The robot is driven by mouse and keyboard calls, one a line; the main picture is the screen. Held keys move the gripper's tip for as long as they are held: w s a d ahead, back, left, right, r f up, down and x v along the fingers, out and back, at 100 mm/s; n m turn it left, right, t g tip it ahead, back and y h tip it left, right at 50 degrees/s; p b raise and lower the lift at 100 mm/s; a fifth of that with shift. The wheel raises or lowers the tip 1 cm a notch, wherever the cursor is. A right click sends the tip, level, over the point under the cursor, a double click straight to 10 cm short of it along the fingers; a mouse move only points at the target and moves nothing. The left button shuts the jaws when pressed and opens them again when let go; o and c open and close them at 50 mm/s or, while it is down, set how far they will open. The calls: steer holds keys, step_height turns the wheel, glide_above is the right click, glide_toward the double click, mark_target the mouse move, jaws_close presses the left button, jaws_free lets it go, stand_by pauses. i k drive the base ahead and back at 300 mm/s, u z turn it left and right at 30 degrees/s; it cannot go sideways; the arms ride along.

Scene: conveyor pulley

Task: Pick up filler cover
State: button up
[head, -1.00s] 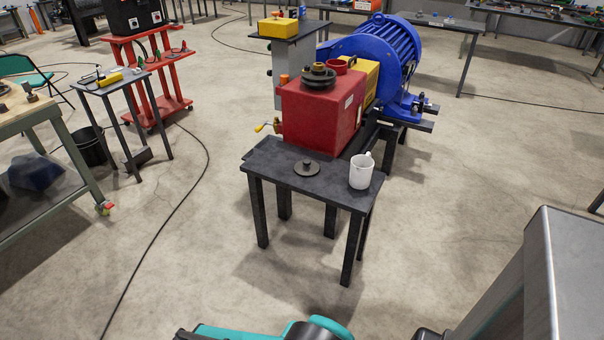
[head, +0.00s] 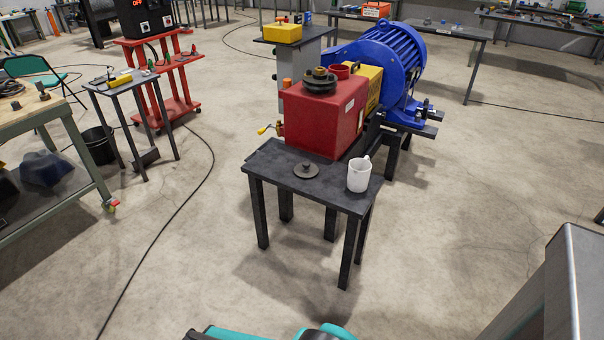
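A dark round disc with a small raised knob (head: 306,171), which looks like the filler cover, lies flat on the small black table (head: 275,170). A red box-shaped housing (head: 320,122) stands just behind it. On the housing's top sit a dark grooved pulley-like piece (head: 319,82) and a red ring-shaped opening (head: 340,71). My gripper is not in view; only teal and dark parts of my arm show at the bottom edge, well short of the table.
A white jug (head: 359,175) stands right of the disc, near the table's right edge. A blue motor (head: 385,60) is behind the housing. A yellow-handled crank (head: 265,130) sticks out at the housing's left. Open floor lies before the table.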

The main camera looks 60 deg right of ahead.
mark_target(306, 169)
steer(key=z, duration=0.1)
steer(key=i, duration=0.95)
steer(key=u, duration=0.05)
